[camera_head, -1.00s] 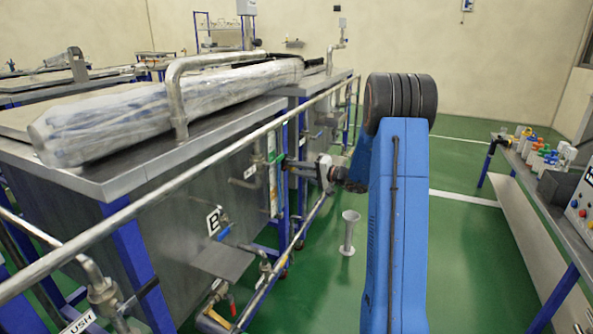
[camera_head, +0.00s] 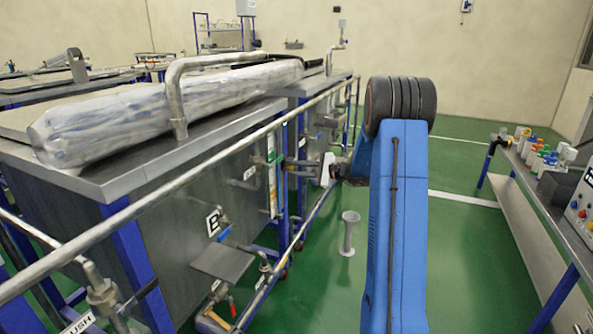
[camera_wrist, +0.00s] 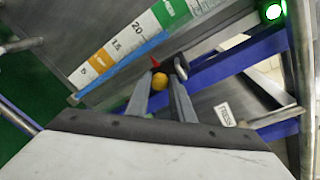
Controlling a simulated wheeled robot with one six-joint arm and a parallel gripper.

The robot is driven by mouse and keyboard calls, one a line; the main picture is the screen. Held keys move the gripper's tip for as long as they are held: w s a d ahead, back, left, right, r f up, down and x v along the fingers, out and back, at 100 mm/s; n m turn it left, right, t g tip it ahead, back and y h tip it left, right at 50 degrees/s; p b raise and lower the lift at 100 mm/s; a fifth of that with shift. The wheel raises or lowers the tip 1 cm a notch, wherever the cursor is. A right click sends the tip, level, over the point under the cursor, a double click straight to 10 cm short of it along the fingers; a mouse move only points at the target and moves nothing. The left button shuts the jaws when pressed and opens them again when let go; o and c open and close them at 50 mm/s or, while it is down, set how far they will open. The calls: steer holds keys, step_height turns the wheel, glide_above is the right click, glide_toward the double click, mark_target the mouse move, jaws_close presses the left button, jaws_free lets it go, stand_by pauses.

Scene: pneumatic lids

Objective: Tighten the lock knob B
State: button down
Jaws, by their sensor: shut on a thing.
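A small yellow-orange round knob (camera_wrist: 160,80) sits between the two grey fingers of my gripper (camera_wrist: 168,74) in the wrist view. The fingers are shut on it, and a small red pointed part shows just beyond it. I cannot read a letter on this knob. In the head view my gripper (camera_head: 289,166) reaches left from my blue arm to the front of the steel tank, beside a vertical coloured scale strip. The knob is too small or hidden to tell there. A "B" label (camera_head: 213,222) is on the tank's front, lower left of my gripper.
A long steel rail (camera_head: 175,187) runs along the tanks in front of my gripper. A bench (camera_head: 540,215) with coloured fittings stands right.

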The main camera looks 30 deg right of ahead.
steer(key=shift+d+m+y, duration=0.1)
steer(key=shift+m+y, duration=0.3)
steer(key=shift+m, duration=1.4)
steer(key=c, duration=1.5)
jaws_free()
steer(key=shift+c, duration=0.2)
steer(key=v, duration=1.7)
steer(key=shift+d+r, duration=0.2)
steer(key=shift+r, duration=0.05)
steer(key=shift+s, duration=0.1)
